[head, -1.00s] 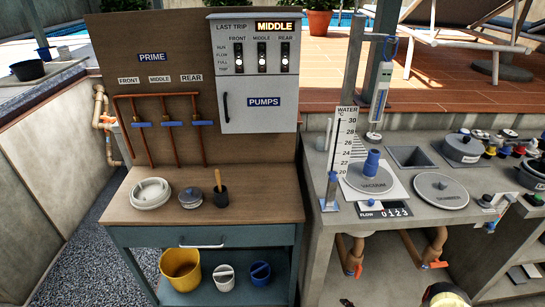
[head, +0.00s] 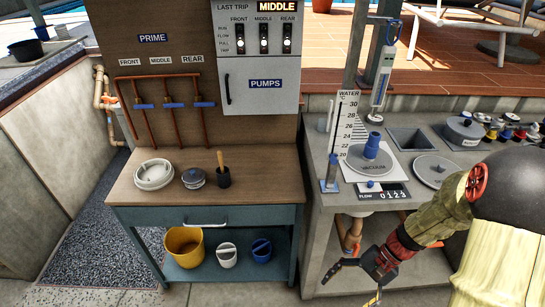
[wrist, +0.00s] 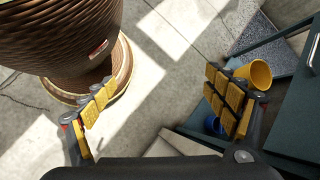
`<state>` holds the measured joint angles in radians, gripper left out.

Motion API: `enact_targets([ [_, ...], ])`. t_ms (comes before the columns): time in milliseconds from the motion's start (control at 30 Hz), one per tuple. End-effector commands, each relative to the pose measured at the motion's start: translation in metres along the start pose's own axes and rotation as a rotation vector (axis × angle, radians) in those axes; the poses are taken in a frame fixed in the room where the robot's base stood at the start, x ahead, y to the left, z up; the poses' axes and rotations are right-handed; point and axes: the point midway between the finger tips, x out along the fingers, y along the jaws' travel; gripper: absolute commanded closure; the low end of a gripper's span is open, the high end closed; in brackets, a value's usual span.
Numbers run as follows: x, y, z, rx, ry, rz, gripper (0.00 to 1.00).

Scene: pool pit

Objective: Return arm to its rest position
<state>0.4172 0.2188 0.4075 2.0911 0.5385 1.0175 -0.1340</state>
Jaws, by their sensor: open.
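My arm comes in from the right in the head view. In the wrist view my gripper (wrist: 162,92) shows two fingers with yellow pads spread wide. It is open, with nothing between the pads but pale paved floor. My arm hides part of the counter's front and lower shelf.
The wooden-topped workbench (head: 265,203) stands left of my gripper, with a yellow bucket (head: 184,246) on its lower shelf. The concrete counter (head: 324,217) holds the vacuum lid (head: 370,158) and a round grey lid (head: 433,170).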

Motion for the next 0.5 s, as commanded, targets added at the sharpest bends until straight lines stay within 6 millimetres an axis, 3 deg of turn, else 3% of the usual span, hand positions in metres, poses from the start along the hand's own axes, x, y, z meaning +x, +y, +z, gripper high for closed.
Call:
enact_targets([
  [100,-0.035,0.002,0.024,-0.092,0.113,0.11,0.14],
  [500,-0.135,-0.003,0.098,-0.425,0.504,0.364,0.14],
])
